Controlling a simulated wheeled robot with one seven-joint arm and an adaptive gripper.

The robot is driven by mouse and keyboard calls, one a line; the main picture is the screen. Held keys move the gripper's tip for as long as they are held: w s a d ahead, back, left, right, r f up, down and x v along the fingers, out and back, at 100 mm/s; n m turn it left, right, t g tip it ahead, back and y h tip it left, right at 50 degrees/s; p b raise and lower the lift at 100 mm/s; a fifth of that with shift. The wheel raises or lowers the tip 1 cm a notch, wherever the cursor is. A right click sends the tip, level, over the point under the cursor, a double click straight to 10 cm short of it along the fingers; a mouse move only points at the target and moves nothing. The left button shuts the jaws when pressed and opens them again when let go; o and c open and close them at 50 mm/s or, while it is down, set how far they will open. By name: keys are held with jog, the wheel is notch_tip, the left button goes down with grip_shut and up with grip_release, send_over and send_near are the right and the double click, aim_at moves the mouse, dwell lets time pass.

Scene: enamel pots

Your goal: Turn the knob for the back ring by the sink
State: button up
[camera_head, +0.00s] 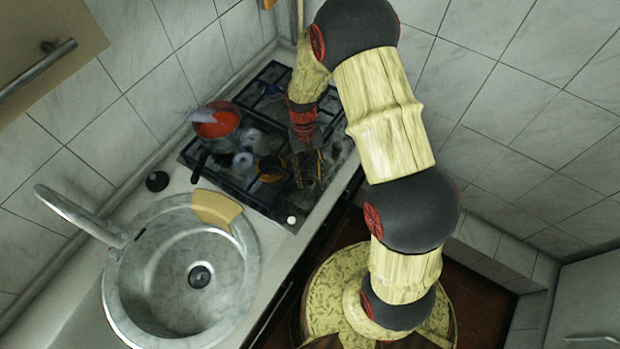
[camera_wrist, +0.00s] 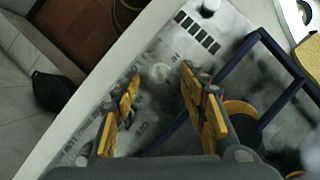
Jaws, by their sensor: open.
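The gas hob (camera_head: 187,155) stands right of the sink, with black grates over it. A pale round knob (camera_head: 291,220) sits at its front corner nearest the sink; a pale knob also shows at the top of the wrist view (camera_wrist: 208,8). Another pale round knob (camera_wrist: 160,73) lies between my fingers in the wrist view. I cannot tell which knob serves the back ring by the sink. My gripper (camera_head: 304,178) is over the hob's front part, pointing down. In the wrist view its yellow-padded fingers (camera_wrist: 160,84) are apart, one on each side of that knob, with nothing held.
A grate bar (camera_wrist: 276,104) runs close beside my right finger.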

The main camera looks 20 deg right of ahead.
jog(key=v, duration=1)
jog(key=s+r+n+t+b, duration=0.2)
jog(key=s+r+t+b, duration=0.6)
jog(key=s+r, duration=1.1)
jog(key=shift+s+a+r+t+h, duration=0.2)
jog(key=shift+a+t+h, duration=0.2)
jog(key=shift+t, duration=0.7)
dwell(0.7)
